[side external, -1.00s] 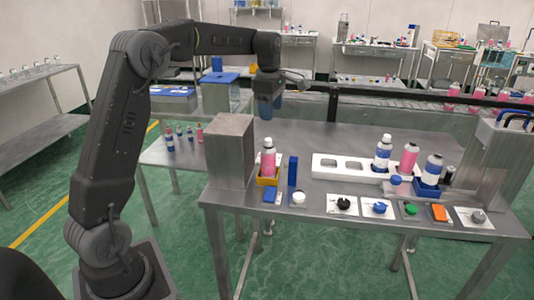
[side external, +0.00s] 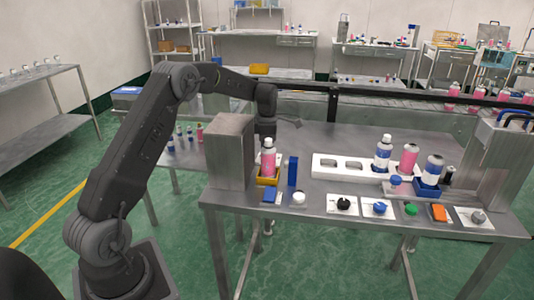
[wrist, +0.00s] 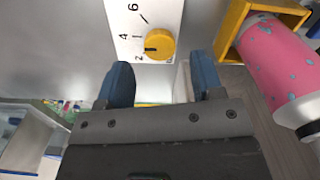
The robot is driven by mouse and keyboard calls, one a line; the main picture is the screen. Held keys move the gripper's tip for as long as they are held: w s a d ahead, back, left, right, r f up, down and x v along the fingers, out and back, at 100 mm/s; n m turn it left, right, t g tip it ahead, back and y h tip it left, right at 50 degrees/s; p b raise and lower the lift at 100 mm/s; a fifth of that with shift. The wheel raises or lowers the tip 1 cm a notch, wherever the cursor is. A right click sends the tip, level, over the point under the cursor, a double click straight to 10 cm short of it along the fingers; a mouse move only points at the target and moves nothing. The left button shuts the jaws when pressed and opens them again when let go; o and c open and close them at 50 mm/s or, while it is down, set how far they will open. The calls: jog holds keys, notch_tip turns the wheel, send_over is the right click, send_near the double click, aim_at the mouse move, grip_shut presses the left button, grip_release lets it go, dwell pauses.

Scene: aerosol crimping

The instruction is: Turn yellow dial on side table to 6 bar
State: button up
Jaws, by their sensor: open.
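The yellow dial (wrist: 160,43) sits on a white scale plate (wrist: 113,22) marked 2, 4 and 6, at the top of the wrist view. Its dark mark points left, near the 2. My gripper (wrist: 162,80) is open, with its two blue fingers apart and nothing between them. The dial lies just beyond the fingertips, roughly in line with the gap. In the side view my gripper (side external: 266,130) is low behind the grey box and the pink can, with its fingertips hidden. The dial is not visible there.
A pink can (wrist: 280,62) in a yellow holder (wrist: 231,26) stands close to the right finger; both also show in the side view. A grey metal box (side external: 230,152) stands to the left. The table carries a white rack (side external: 340,168), bottles and several coloured buttons.

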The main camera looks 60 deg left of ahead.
jog(key=shift+f, duration=1.55)
